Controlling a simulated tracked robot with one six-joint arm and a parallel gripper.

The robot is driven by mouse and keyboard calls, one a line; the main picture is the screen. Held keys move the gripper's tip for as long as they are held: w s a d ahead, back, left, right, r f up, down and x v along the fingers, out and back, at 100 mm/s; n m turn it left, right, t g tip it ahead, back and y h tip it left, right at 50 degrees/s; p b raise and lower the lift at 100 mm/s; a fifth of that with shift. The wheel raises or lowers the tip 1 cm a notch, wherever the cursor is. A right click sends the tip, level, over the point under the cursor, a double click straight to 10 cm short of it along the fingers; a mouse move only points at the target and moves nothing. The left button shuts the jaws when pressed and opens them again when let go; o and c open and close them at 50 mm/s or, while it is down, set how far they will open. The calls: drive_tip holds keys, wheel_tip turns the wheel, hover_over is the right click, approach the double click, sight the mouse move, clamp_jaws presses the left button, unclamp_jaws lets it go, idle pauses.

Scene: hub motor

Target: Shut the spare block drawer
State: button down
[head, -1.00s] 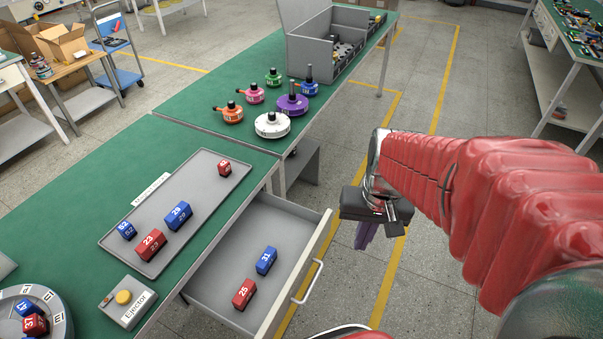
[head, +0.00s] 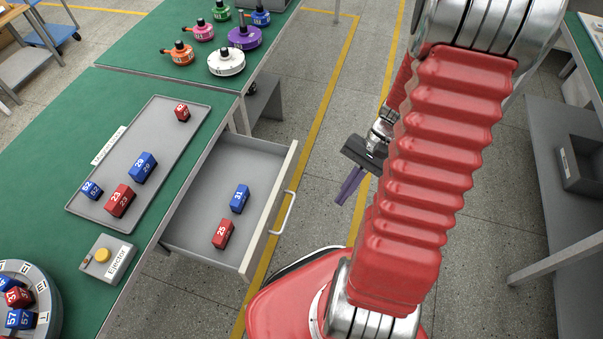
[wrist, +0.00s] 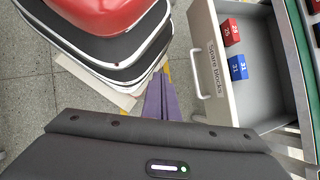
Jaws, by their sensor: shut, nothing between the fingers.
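The spare block drawer (head: 178,234) is pulled out from under the green table in the head view. It holds a blue block marked 31 (head: 240,198) and a red block marked 25 (head: 222,233). Its front panel and handle (head: 284,213) face my arm. In the wrist view the panel (wrist: 212,60) carries a "Spare blocks" label, and the handle (wrist: 196,73) shows on its outer side. My gripper (head: 350,186) has purple fingers, shut and empty, pointing down. It is to the right of the drawer front, apart from the handle. The fingers also show in the wrist view (wrist: 160,98).
A grey tray (head: 165,150) with several numbered blocks lies on the green table, near the Ejector box (head: 108,262). Hub motors (head: 226,62) stand farther back. My red base is close to the drawer's front corner. Open floor lies beyond my gripper.

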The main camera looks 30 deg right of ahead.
sight(291, 173)
wheel_tip(291, 173, down, 14)
drive_tip(key=w+d+m+t+y, duration=0.1)
drive_tip(key=m+t+y, duration=0.65)
drive_tip(key=m, duration=0.35)
drive_tip(key=w+d+m+t+h, duration=0.1)
drive_tip(key=w+d+m+t, duration=0.3)
drive_tip(key=w+d+t, duration=0.1)
drive_tip(key=shift+w+d+r+t, duration=0.4)
drive_tip(key=shift+w+t, duration=0.4)
drive_tip(key=shift+t, duration=0.15)
drive_tip(key=shift+h, duration=0.25)
drive_tip(key=x, duration=1.4)
drive_tip(key=shift+w+a, duration=0.1)
drive_tip(key=shift+w, duration=0.05)
